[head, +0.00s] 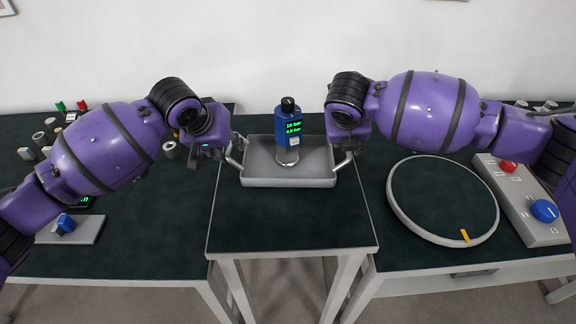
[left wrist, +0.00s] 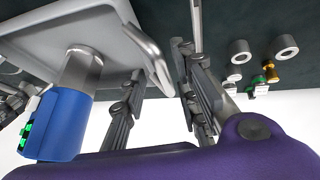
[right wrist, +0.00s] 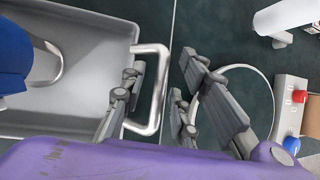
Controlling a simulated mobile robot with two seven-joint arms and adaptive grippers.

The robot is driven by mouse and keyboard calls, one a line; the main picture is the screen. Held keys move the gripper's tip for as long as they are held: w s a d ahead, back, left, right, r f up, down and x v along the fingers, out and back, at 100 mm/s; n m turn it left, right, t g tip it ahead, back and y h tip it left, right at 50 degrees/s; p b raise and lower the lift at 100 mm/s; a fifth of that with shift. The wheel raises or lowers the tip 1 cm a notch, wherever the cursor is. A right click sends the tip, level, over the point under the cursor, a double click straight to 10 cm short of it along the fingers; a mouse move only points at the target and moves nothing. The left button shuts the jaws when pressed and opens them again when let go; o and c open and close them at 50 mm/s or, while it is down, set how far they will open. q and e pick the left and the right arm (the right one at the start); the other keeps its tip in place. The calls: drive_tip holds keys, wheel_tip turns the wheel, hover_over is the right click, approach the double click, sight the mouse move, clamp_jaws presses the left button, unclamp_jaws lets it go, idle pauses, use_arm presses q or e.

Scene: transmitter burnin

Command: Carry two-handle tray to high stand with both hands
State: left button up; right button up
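The grey two-handle tray (head: 262,182) sits flat on the narrow middle table (head: 290,228). A blue transmitter (head: 290,127) with a green display stands upright in it. My left gripper (head: 233,152) is at the tray's left handle; in the left wrist view its parted fingers lie on either side of that handle (left wrist: 150,62). My right gripper (head: 349,152) is at the right handle; in the right wrist view its fingers are spread with the handle bar (right wrist: 160,90) between them, and a gap shows. I cannot tell which surface is the high stand.
On the right table lies a round, white-rimmed disc (head: 443,198) with a yellow mark, beside a control box (head: 528,210) with red and blue knobs. Several small parts and a blue-knobbed box (head: 68,226) are on the left table. The middle table's front is clear.

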use_arm(q)
drive_tip(key=shift+a, duration=0.15)
use_arm(e)
drive_tip(key=shift+d, duration=0.1)
use_arm(q)
drive_tip(key=shift+s+r, duration=0.15)
drive_tip(key=shift+r, duration=0.15)
use_arm(e)
drive_tip(key=shift+r, duration=0.15)
use_arm(q)
drive_tip(key=v, duration=1.1)
drive_tip(key=shift+s, duration=0.15)
use_arm(e)
drive_tip(key=v, duration=1.1)
drive_tip(key=shift+s+r, duration=0.25)
drive_tip(key=shift+f, duration=0.1)
